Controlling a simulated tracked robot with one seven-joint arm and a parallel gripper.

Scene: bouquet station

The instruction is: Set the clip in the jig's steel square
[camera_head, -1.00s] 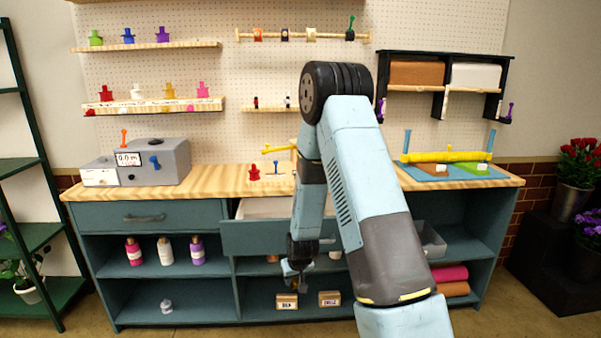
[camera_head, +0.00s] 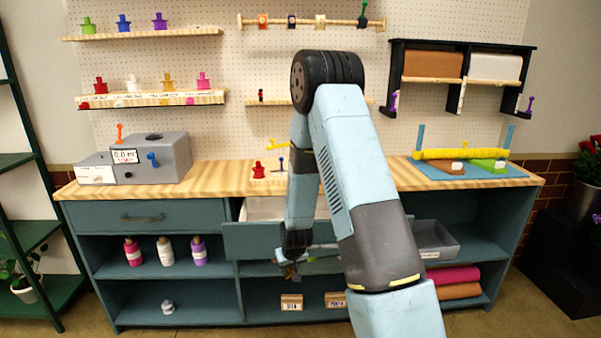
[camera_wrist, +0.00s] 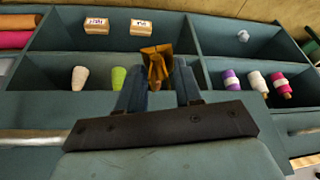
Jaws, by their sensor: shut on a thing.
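My gripper (camera_head: 290,265) hangs low in front of the bench, near the open middle drawer. In the wrist view my gripper (camera_wrist: 157,75) is shut on a small orange-brown piece (camera_wrist: 157,58), which looks like the clip. The piece sticks out beyond the fingertips, with a wider flat part at its far end. In the head view it is too small and dark to make out. A pale plate with a red piece (camera_head: 258,170) on it sits on the worktop and may be the jig. I cannot make out a steel square; my arm hides part of the worktop.
The open middle drawer (camera_head: 262,239) juts out beside my forearm. A grey machine (camera_head: 165,158) stands at the left of the worktop (camera_head: 215,177), a blue mat (camera_head: 445,174) at the right.

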